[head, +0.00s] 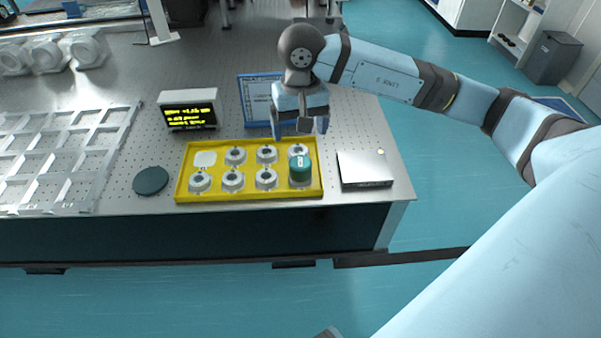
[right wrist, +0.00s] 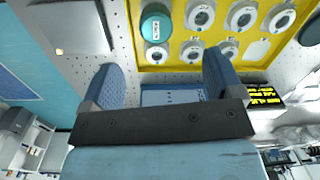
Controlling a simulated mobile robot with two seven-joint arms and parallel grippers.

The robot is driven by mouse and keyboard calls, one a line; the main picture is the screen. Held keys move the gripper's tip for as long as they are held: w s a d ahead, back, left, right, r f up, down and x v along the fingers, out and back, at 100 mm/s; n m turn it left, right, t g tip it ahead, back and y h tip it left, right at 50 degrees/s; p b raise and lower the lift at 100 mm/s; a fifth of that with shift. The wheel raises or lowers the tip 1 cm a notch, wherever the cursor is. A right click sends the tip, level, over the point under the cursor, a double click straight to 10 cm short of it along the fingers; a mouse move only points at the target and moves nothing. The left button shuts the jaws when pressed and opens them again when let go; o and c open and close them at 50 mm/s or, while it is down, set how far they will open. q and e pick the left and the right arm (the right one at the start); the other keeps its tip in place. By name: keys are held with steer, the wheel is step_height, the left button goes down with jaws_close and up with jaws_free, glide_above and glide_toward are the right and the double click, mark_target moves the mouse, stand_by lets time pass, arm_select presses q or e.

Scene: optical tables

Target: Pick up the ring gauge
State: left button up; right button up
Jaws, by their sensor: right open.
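A yellow tray (head: 250,193) on the optical table holds several grey metal rings with dark centres, such as the front-left ring (head: 199,181); I cannot tell which one the task means. A teal round piece with a white label (head: 300,169) stands at the tray's front right; it also shows in the right wrist view (right wrist: 155,27). My right gripper (head: 299,128) is open and empty, pointing down above the tray's back right edge. Its two fingers (right wrist: 162,82) show in the right wrist view, apart from the rings and teal piece. My left gripper is not in view.
A flat metal box (head: 364,168) lies right of the tray. A small display with yellow text (head: 188,109) and a blue-framed sign (head: 247,105) stand behind. The table's front edge is close to the tray.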

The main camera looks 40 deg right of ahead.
mark_target(301, 163)
steer(key=f, duration=0.9)
steer(key=d+f, duration=0.1)
steer(key=f, duration=0.3)
steer(key=shift+w+f+b, duration=0.3)
steer(key=shift+a+r, duration=0.1)
steer(key=c, duration=1.2)
